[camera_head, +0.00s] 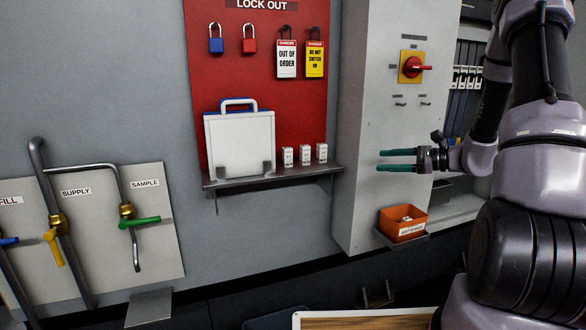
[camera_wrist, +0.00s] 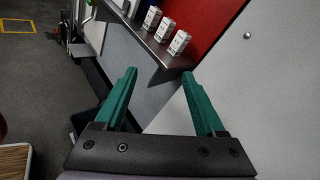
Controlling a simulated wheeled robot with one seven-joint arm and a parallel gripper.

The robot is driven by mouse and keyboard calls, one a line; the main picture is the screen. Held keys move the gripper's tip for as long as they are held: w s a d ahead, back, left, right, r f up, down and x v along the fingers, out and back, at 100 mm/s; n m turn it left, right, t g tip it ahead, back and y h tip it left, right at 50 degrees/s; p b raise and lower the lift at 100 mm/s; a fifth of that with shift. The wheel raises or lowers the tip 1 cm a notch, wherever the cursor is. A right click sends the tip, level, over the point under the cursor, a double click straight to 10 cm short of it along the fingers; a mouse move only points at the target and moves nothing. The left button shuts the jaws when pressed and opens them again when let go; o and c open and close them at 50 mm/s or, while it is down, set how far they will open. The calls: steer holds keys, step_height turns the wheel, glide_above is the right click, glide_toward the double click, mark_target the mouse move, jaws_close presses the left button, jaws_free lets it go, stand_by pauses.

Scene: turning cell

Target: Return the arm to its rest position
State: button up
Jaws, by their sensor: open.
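My gripper (camera_head: 383,161) has green fingers and is at the right of the head view, pointing left in front of the grey cabinet. The fingers are apart with nothing between them. In the wrist view my gripper (camera_wrist: 160,82) also shows spread and empty. My arm reaches in from the right edge of the head view, and part of it lies outside the picture.
A shelf (camera_head: 215,184) holds a white case (camera_head: 238,140) and small white boxes (camera_head: 305,154). An orange batteries bin (camera_head: 405,226) sits below my gripper. A red rotary switch (camera_head: 413,67) is above it. Valve pipes (camera_head: 60,225) stand at left.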

steer(key=s+a+r+n+g+h, duration=0.3)
steer(key=s+a+r+n, duration=0.15)
steer(key=s, duration=0.35)
steer(key=s+a+r+n+g+h, duration=0.2)
steer(key=s+a+r+n+g, duration=0.1)
steer(key=s+r+n, duration=0.3)
steer(key=s+d+r+n+t+h, duration=0.4)
steer(key=s+r+t+h, duration=0.2)
steer(key=s, duration=0.5)
step_height(320, 180, up, 2)
steer(key=shift+s+r+h, duration=0.2)
steer(key=shift+s+h, duration=0.1)
steer(key=shift+h, duration=0.2)
